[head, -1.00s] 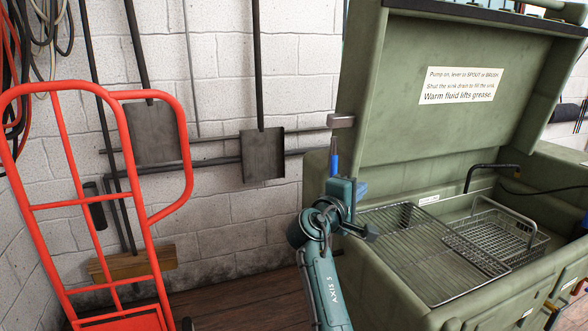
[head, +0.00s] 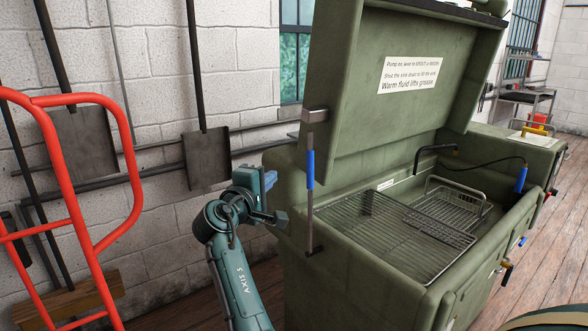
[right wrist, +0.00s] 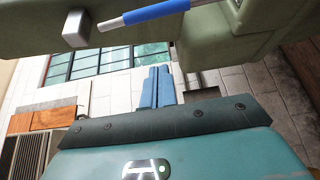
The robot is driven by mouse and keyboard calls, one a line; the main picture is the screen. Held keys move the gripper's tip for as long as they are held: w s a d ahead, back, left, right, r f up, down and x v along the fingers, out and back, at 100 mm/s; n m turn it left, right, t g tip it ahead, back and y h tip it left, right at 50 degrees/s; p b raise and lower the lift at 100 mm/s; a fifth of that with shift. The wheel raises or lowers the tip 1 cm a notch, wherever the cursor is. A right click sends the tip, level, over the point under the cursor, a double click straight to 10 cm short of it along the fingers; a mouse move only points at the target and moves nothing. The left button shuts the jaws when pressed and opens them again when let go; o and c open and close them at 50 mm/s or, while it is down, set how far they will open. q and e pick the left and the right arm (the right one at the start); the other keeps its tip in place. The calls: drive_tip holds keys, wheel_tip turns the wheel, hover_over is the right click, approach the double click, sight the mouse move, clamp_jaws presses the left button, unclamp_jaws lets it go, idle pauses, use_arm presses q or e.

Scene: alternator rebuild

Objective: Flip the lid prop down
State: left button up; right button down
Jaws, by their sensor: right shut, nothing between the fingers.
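The lid prop (head: 310,168) is a thin rod with a blue sleeve. It stands upright at the left side of the green parts washer (head: 300,260), from a grey block on the lid (head: 345,100) down to a dark foot on the tub's side. The lid is raised. My right gripper (head: 271,180) has blue fingers and is just left of the prop, apart from it in the picture. In the right wrist view, the shut, empty fingers (right wrist: 156,87) are below the prop's blue sleeve (right wrist: 155,12) and grey block (right wrist: 76,28). My left gripper is out of view.
Inside the washer are a wire rack (head: 385,235), a wire basket (head: 455,205) and a black spout (head: 430,150). A red hand truck (head: 98,190) stands at left. Shovels (head: 207,158) hang on the white brick wall. Wooden floor is open at right.

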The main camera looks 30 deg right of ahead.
use_arm(q)
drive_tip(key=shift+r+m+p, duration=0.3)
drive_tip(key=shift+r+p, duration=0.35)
drive_tip(key=shift+p, duration=0.5)
use_arm(e)
drive_tip(key=w+d, duration=0.2)
drive_tip(key=d, duration=0.7)
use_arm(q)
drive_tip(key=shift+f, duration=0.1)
use_arm(e)
drive_tip(key=shift+s+d, duration=0.1)
drive_tip(key=shift+d, duration=0.05)
